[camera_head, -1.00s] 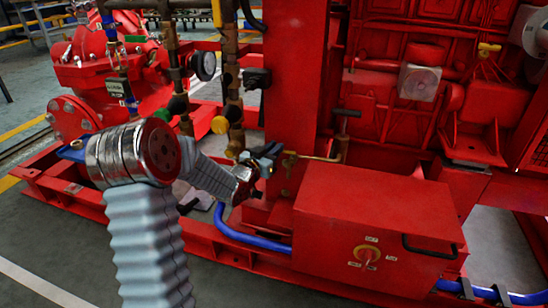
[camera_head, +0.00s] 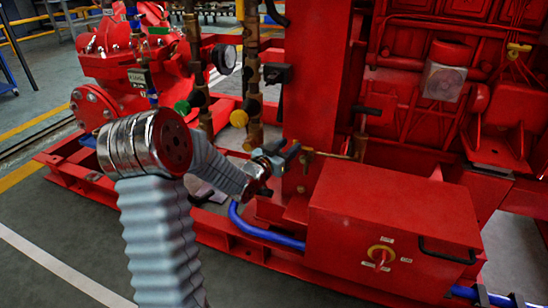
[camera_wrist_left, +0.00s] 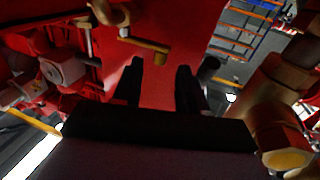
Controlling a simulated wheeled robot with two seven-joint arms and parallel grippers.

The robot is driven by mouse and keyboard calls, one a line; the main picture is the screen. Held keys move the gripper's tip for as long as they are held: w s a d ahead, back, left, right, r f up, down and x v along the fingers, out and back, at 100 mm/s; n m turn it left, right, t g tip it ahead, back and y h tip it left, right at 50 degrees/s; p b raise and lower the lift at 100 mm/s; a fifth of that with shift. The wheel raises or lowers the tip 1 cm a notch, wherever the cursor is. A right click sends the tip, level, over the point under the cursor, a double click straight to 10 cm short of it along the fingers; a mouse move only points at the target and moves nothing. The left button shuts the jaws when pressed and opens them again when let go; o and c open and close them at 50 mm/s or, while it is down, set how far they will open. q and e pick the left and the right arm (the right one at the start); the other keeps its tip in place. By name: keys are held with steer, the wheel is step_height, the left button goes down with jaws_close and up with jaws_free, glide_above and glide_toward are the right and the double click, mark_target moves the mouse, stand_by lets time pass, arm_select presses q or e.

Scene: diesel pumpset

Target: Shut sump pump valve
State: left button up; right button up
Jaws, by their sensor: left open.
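A small brass valve (camera_head: 304,158) sits on the front of the red upright, joined by a thin brass pipe (camera_head: 332,156) to a hand pump with a T-shaped handle (camera_head: 366,110). I take it to be the sump pump valve. My left gripper (camera_head: 287,153) is just left of it, jaws open; I cannot tell whether they touch it. In the left wrist view the two dark fingers (camera_wrist_left: 160,70) are apart with nothing between them. A brass lever or pipe piece (camera_wrist_left: 146,45) lies just beyond the fingertips. My right gripper is not in view.
A red box with a yellow-ringed switch (camera_head: 381,255) stands right of and below the gripper. Vertical brass pipes with a yellow cap (camera_head: 239,118) and a gauge (camera_head: 225,60) rise close behind it. A blue hose (camera_head: 265,236) runs low. Open floor lies at left.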

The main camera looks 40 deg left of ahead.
arm_select(q)
steer(key=s, duration=1.1)
steer(key=shift+s+a, duration=0.2)
steer(key=shift+s, duration=0.2)
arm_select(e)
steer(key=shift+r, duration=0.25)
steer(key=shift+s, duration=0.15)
